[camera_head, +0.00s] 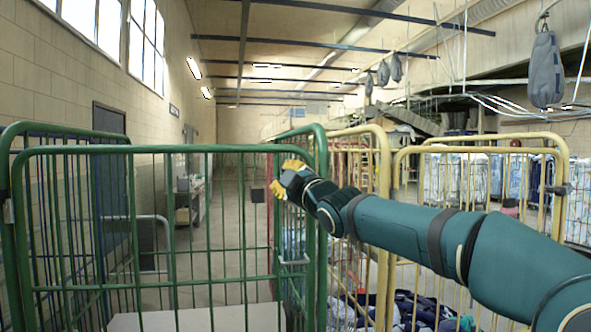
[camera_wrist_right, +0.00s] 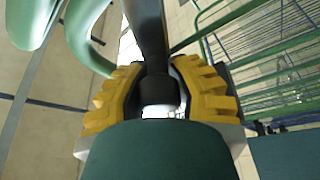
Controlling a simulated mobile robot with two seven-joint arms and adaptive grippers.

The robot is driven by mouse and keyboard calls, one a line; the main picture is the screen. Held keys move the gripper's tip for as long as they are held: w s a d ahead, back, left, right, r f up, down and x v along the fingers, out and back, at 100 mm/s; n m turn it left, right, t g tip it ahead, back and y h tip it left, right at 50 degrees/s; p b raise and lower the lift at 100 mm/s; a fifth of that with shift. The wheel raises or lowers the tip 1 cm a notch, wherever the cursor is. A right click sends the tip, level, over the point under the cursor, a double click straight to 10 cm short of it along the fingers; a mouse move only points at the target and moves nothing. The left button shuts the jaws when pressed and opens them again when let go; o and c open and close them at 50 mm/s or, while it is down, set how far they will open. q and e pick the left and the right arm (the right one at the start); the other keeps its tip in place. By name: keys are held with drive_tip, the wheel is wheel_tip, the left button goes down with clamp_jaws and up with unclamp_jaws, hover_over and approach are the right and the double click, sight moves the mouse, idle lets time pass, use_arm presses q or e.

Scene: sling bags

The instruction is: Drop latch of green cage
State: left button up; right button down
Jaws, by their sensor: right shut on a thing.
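The green cage (camera_head: 150,149) of tubular bars fills the left half of the head view. My right gripper (camera_head: 283,181), with yellow fingers, is at the cage's upper right corner, beside the thick green post. In the right wrist view the right gripper (camera_wrist_right: 160,95) has its fingers on both sides of a dark grey latch bar (camera_wrist_right: 148,35) and is shut on it. The latch's lower end shows between the fingers. Green tubes run close beside it at upper left. My left gripper is out of view.
Yellow cages (camera_head: 382,160) stand close on the right, with dark cloth items (camera_head: 420,308) low inside. Grey sling bags (camera_head: 546,70) hang from overhead at upper right. A clear aisle (camera_head: 235,225) runs back behind the green cage, along the left wall.

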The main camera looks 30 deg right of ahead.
drive_tip(key=shift+w+a+f+n+g+y+p, duration=0.1)
drive_tip(key=shift+a+f+n+g+p, duration=0.25)
drive_tip(key=shift+f+n, duration=0.75)
drive_tip(key=shift+w+a+f+n+g+y+p, duration=0.1)
drive_tip(key=shift+a+f+n+g+p, duration=0.25)
drive_tip(key=shift+f+n, duration=0.8)
drive_tip(key=shift+a+f+n+g+y+p, duration=0.15)
drive_tip(key=shift+f+n+g+p, duration=0.25)
drive_tip(key=shift+f+n, duration=0.7)
drive_tip(key=shift+r, duration=0.1)
drive_tip(key=c, duration=0.7)
unclamp_jaws()
drive_tip(key=shift+o, duration=0.2)
approach(271, 205)
drive_tip(key=s, duration=0.4)
drive_tip(key=shift+s+d, duration=0.4)
